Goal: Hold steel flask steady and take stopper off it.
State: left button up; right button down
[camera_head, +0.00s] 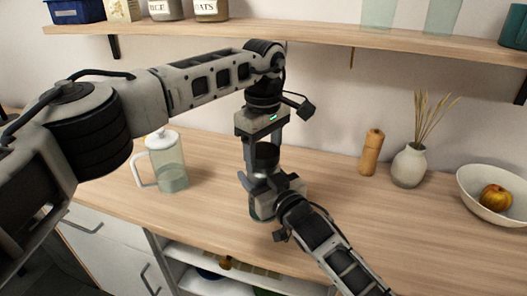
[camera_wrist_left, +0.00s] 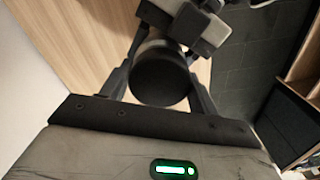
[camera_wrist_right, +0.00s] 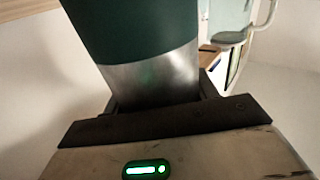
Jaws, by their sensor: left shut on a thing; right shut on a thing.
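The steel flask (camera_head: 260,209) stands upright near the front edge of the wooden counter, mostly hidden behind my right gripper (camera_head: 266,186). The right wrist view shows its bare steel band (camera_wrist_right: 155,80) and green part (camera_wrist_right: 130,25) close up, with my right gripper shut around the steel. The black stopper (camera_head: 267,152) is above the flask, between the fingers of my left gripper (camera_head: 264,158), which points straight down and is shut on it. The stopper's round black top (camera_wrist_left: 160,77) fills the middle of the left wrist view. I cannot tell whether stopper and flask touch.
A glass jug with a white lid (camera_head: 168,165) stands left of the flask. A wooden mill (camera_head: 371,153), a vase with dry stalks (camera_head: 408,166) and a bowl (camera_head: 490,205) holding fruit stand to the right. A shelf (camera_head: 320,38) runs above. Counter between flask and mill is clear.

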pick_arm(q)
jog(key=n, duration=0.4)
jog(key=shift+n, duration=0.3)
jog(key=o, duration=1.1)
